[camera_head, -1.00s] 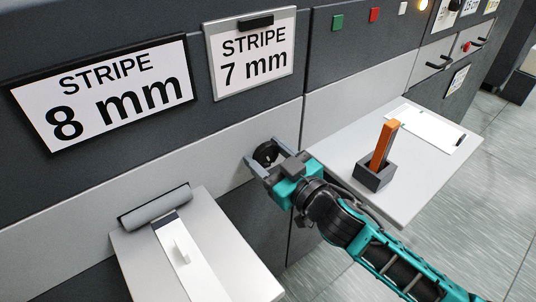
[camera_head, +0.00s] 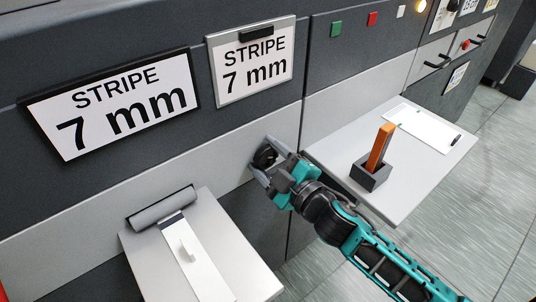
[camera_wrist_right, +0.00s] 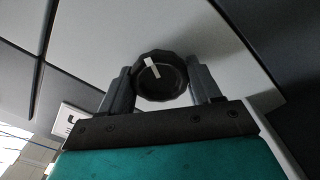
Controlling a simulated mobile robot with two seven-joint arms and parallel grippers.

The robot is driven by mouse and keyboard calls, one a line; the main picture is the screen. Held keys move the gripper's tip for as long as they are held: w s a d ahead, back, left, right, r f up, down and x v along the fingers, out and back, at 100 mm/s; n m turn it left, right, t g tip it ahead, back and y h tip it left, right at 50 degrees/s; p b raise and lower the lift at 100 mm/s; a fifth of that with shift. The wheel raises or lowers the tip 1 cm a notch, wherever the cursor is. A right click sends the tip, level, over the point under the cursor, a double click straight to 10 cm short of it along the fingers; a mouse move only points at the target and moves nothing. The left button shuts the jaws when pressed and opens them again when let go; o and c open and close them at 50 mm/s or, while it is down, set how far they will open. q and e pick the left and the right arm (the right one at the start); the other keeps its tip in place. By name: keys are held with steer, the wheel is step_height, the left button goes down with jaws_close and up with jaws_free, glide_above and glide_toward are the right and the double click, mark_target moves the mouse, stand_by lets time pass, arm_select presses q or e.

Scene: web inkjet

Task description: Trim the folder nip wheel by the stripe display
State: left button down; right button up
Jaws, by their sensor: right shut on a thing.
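The nip wheel is a black ribbed knob (camera_wrist_right: 160,77) with a white pointer mark, seen in the right wrist view; it also shows, partly hidden, on the light grey panel in the head view (camera_head: 264,156). My right gripper (camera_head: 265,168) is at the panel with its fingers on both sides of the knob, shut on it. The stripe display (camera_head: 115,105) in the black frame at left reads "STRIPE 7 mm". A grey-framed card (camera_head: 252,62) to its right, under a black clip, also reads "STRIPE 7 mm". My left gripper is not in view.
A grey roller (camera_head: 162,207) and a white strip (camera_head: 196,262) lie on the lower left shelf. The right shelf (camera_head: 404,182) holds a dark box (camera_head: 370,175) with an orange-brown stick (camera_head: 381,147), and a white sheet. Green and red buttons sit above.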

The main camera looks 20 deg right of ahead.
steer(key=shift+n, duration=0.4)
steer(key=o, duration=1)
steer(key=shift+o, duration=0.2)
steer(key=v, duration=1.2)
steer(key=shift+s+b, duration=0.4)
steer(key=shift+d, duration=0.1)
